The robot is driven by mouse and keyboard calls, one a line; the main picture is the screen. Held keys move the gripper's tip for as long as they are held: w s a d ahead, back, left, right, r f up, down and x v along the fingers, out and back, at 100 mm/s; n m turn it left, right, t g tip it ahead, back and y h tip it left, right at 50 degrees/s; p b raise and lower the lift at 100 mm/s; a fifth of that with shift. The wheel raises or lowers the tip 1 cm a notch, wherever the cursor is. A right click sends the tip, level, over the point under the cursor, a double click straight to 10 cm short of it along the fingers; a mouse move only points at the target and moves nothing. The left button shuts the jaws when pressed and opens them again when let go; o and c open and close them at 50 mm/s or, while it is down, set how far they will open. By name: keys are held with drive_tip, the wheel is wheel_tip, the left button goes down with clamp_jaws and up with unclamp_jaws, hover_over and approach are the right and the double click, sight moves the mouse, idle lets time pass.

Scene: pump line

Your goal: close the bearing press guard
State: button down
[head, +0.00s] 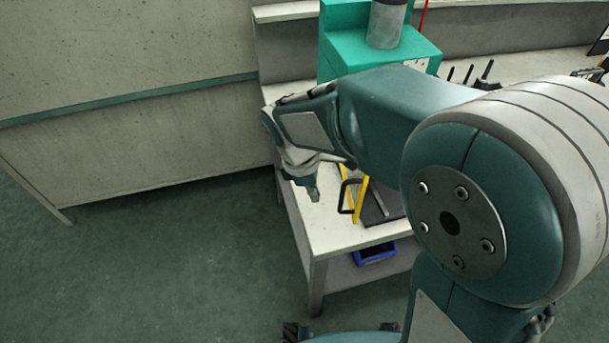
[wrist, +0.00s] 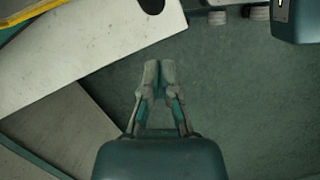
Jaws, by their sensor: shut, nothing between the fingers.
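The bearing press (head: 375,45) is a green machine with a grey cylinder, standing on a pale workbench. Its guard (head: 360,200) shows as a yellow frame with a dark handle (head: 346,196) on its left side, near the bench's front left. My arm hides much of the press and guard. My gripper (head: 314,194) is shut and empty, pointing down just left of the handle and apart from it. In the wrist view my gripper (wrist: 159,66) has its fingertips together above the floor, and a yellow strip (wrist: 35,11) shows at the top left.
The workbench (head: 340,235) has its left edge close to my gripper. A blue bin (head: 374,252) sits on its lower shelf. Dark tools (head: 485,75) stand at the back right. The floor (head: 150,260) left of the bench is clear, with a pale wall panel (head: 130,110) behind.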

drive_tip(key=d, duration=0.3)
drive_tip(key=shift+s+d+r, duration=0.15)
idle(0.3)
